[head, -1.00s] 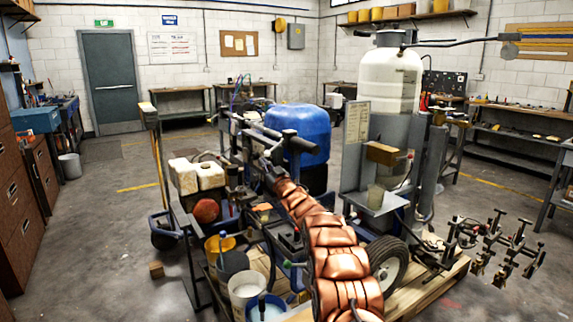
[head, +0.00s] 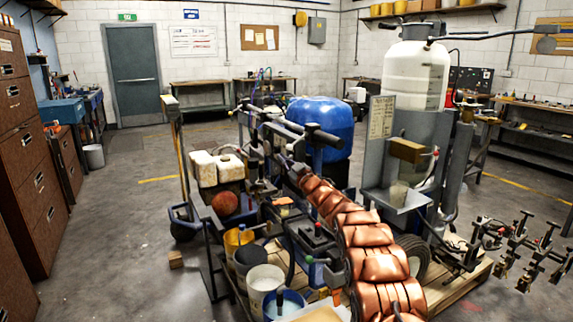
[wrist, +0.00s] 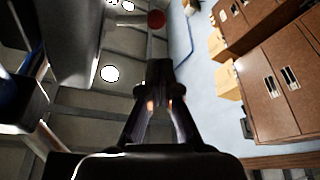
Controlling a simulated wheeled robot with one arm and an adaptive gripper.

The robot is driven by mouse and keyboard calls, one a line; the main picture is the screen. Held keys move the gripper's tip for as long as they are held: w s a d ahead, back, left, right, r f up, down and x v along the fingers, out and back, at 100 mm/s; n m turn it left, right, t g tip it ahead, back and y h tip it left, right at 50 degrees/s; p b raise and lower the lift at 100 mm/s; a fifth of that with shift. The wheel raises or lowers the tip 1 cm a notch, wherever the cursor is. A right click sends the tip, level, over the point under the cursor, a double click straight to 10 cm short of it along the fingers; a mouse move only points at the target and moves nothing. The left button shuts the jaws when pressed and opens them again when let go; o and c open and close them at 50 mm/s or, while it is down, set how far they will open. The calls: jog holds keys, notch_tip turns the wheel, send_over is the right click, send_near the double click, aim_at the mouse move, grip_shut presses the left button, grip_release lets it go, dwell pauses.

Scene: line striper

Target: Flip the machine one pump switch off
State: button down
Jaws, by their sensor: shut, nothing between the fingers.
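The striper machine (head: 318,125) stands in the middle of the head view, with a blue tank and a crowded frame. A dark box (head: 318,238) with small red and green spots on top sits beside my copper-sleeved arm. I cannot tell which part is the pump switch of machine one. My arm reaches from the bottom right up towards the machine's frame; its far end is lost among dark parts there. In the wrist view my gripper (wrist: 160,75) is shut and empty, its fingertips together. No switch is recognisable in front of it.
A white tank (head: 413,78) stands on a grey stand at the right. Buckets (head: 265,283) crowd the near left side of the machine. Clamps (head: 510,245) stick out at the right. Brown drawer cabinets (head: 22,150) line the left wall. The floor between them and the machine is mostly clear.

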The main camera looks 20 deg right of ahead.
jog(key=s+r+b+v, duration=0.1)
jog(key=r+b+v, duration=0.1)
jog(key=v, duration=0.8)
jog(key=shift+s+a, duration=0.2)
jog(key=shift+a, duration=0.1)
jog(key=shift+f, duration=0.15)
dwell(0.5)
jog(key=s+m+g+h+p, duration=0.6)
jog(key=s+m+g+h, duration=0.4)
jog(key=s, duration=1.1)
jog(key=s+a+f+g+p, duration=0.1)
jog(key=s+a+g, duration=0.3)
jog(key=s, duration=1.1)
jog(key=s+a+f+g+y+p, duration=0.1)
jog(key=s+a+g, duration=0.3)
jog(key=s, duration=1.1)
jog(key=s+a+f+g+y+p, duration=0.1)
jog(key=s+a, duration=0.4)
jog(key=s, duration=1)
notch_tip(320, 180, down, 3)
jog(key=g+p, duration=0.1)
jog(key=g, duration=0.1)
jog(key=shift+r+g, duration=0.2)
jog(key=shift+g, duration=0.2)
